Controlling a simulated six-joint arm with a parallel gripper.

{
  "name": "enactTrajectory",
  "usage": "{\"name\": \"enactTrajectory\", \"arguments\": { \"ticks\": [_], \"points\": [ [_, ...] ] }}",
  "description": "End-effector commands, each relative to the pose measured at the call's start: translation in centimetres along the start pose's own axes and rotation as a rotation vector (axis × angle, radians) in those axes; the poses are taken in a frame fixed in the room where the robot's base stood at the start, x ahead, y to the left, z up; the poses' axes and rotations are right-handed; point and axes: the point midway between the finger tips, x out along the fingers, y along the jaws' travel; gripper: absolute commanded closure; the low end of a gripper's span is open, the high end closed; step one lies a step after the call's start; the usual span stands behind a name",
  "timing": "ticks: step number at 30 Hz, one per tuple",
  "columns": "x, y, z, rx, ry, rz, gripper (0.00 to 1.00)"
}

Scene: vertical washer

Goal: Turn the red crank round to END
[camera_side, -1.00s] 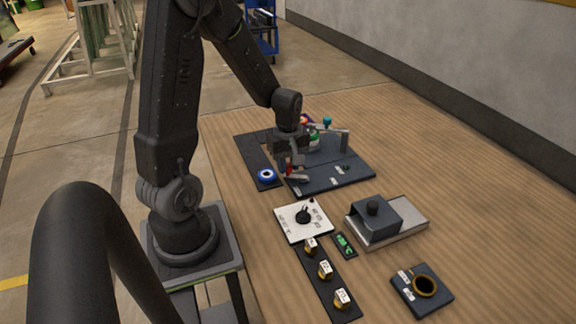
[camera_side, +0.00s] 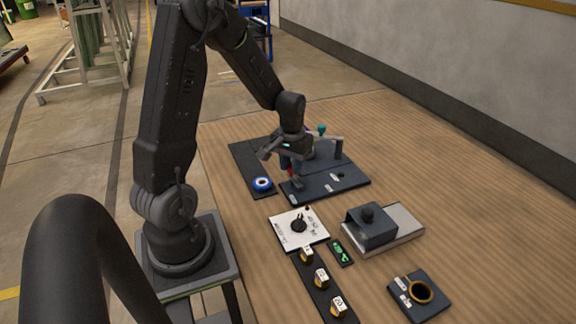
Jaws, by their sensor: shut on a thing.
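The red crank (camera_side: 285,162) stands at the near left part of a dark plate (camera_side: 345,187) at the back of the table. Only bits of its red show, and its grip is partly hidden behind my gripper. My gripper (camera_side: 286,158) points down over the crank and is shut on it. White labels sit on the plate near the crank, but they are too small to read, so I cannot tell which marks END.
A grey post with a bar (camera_side: 339,148) and a teal knob (camera_side: 322,129) stand close behind my gripper. A blue and white ring (camera_side: 262,184) lies at left. Nearer are a white dial panel (camera_side: 283,236), a grey box (camera_side: 370,228) and several brass knobs.

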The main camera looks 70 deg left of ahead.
Motion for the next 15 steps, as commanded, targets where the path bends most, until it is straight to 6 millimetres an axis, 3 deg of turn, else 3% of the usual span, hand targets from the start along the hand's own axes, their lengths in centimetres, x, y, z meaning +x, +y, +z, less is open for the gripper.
{"name": "enactTrajectory", "arguments": {
  "ticks": [15],
  "points": [
    [-0.1,1.5,-1.5,0.491,0.005,-0.001,0.97]
  ]
}}
